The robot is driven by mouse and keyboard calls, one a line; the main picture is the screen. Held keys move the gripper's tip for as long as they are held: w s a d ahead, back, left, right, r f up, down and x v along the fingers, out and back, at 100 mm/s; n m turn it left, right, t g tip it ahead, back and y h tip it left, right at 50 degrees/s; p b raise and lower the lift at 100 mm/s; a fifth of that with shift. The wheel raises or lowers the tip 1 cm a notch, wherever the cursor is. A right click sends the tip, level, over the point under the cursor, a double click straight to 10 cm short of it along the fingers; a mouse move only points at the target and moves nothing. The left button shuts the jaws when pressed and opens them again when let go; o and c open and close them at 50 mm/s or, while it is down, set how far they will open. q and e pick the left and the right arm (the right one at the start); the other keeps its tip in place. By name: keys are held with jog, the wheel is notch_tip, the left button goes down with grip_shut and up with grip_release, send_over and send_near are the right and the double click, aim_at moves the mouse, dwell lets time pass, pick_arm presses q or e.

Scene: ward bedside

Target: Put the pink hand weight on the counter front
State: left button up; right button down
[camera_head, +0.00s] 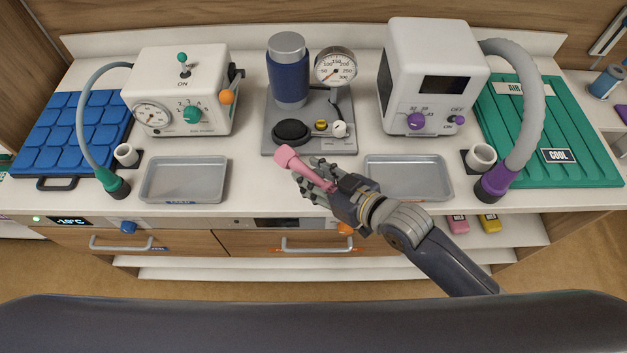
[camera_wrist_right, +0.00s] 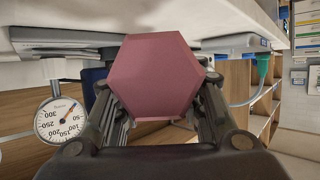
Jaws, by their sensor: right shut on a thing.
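The pink hand weight (camera_head: 291,159) is in my right gripper (camera_head: 318,177), over the front middle of the white counter (camera_head: 245,200). Its pink end sticks out to the upper left of the fingers in the head view, and the rest is partly hidden by them. In the right wrist view the hexagonal pink end of the hand weight (camera_wrist_right: 153,77) fills the middle, between the fingers of the right gripper (camera_wrist_right: 155,115). I cannot tell whether the weight touches the counter. My left gripper is not in view.
A metal tray (camera_head: 148,190) lies to the left and another tray (camera_head: 440,183) to the right of the gripper. A grey base with a blue cylinder (camera_head: 289,80) and a gauge (camera_head: 335,67) stands just behind. Drawers (camera_head: 290,244) are below the counter edge.

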notch_tip(320, 180, down, 2)
jog(key=shift+f+p, duration=0.2)
jog(key=shift+p, duration=0.15)
jog(key=shift+f, duration=0.45)
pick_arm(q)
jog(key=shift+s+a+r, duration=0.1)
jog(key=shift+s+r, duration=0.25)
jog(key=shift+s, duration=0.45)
pick_arm(e)
jog(key=c, duration=1.5)
grip_release()
jog(key=shift+f, duration=0.3)
jog(key=shift+c, duration=0.2)
jog(key=o, duration=0.5)
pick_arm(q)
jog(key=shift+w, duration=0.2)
pick_arm(e)
jog(key=shift+o, duration=0.2)
